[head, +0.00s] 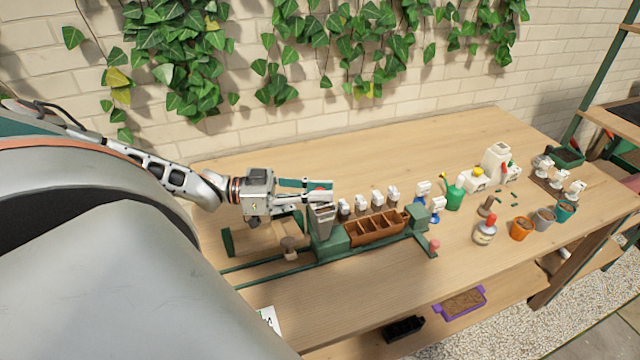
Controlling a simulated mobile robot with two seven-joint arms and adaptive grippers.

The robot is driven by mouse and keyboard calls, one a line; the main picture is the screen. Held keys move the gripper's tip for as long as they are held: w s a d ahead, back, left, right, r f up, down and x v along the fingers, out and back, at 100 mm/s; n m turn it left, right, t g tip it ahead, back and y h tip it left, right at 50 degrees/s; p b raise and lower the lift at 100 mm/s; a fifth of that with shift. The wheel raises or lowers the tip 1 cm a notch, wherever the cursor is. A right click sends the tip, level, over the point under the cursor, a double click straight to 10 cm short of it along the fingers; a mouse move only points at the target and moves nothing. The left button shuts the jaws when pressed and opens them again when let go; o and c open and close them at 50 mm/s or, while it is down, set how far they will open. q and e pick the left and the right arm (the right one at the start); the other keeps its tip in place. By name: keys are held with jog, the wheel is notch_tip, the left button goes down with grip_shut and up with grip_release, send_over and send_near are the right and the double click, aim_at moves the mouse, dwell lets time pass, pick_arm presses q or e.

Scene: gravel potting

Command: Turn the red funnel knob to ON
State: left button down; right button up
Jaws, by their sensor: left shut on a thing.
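My left gripper (325,186) reaches in from the left and is shut at the top of the grey funnel (321,218). A small patch of the red funnel knob (319,190) shows between its fingers; the rest is hidden by them. The gripper appears shut on this knob. The knob's ON or OFF position is too small to read. The funnel stands on the green rail frame (330,248), at the left end of a brown planter box with compartments (376,230). My right gripper is not in view.
Several white-topped dispensers (377,197) stand behind the planter. A green watering can (454,196), white bottles, a jar (485,230) and small pots (521,229) are on the right of the wooden table (400,285). The back left of the table is clear.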

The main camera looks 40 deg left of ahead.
pick_arm(q)
jog(key=shift+n+t+y, duration=1)
jog(key=shift+t+y, duration=0.1)
jog(key=shift+y, duration=0.1)
jog(key=c, duration=2)
grip_release()
jog(key=shift+o, duration=0.2)
jog(key=v, duration=1.2)
jog(key=shift+s+d, duration=0.15)
jog(key=shift+d, duration=0.05)
jog(key=shift+o, duration=0.2)
jog(key=shift+r, duration=0.1)
